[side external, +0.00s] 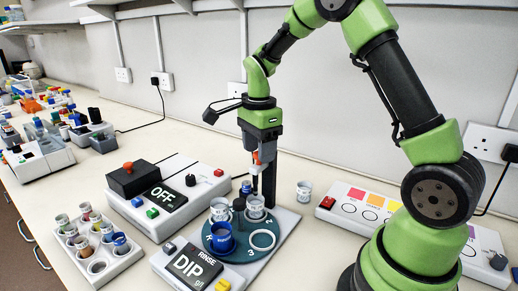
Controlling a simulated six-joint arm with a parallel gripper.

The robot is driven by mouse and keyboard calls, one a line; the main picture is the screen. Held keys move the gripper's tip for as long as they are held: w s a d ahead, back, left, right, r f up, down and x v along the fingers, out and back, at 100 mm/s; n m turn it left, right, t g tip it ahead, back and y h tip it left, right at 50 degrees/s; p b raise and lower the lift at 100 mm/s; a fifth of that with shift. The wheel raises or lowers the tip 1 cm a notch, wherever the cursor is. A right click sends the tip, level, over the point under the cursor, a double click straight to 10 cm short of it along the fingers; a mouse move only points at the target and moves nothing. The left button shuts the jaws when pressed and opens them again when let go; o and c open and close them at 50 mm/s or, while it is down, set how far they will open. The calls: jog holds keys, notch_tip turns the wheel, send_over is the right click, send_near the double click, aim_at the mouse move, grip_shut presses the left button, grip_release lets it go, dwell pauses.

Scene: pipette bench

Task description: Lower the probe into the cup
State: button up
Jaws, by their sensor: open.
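The dip station (187,265) has a DIP display and a round teal turntable (245,267). On the turntable stand a blue cup (222,240), two pale cups, one at its back left (220,208) and one at its back right (255,207), and an empty white ring (263,240). A dark upright post (268,185) rises behind the back right cup. My gripper (259,160) points down above that cup, beside the post. A slim part with an orange top (256,157), perhaps the probe, shows at the fingers. Its lower end is hard to make out, and the fingertips are small and partly hidden.
A box marked OFF (166,195) stands behind left. A rack of small cups (95,250) is at front left. Another pale cup (304,191) stands alone to the right. A panel with coloured squares (350,210) lies beyond it, near my arm. Bare bench separates these.

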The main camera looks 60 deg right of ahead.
aim_at(259, 171)
jog(key=shift+f, duration=0.3)
jog(key=shift+c, duration=0.3)
grip_shut()
jog(key=shift+f, duration=2.85)
jog(key=shift+o, duration=0.3)
grip_release()
jog(key=shift+r, duration=0.1)
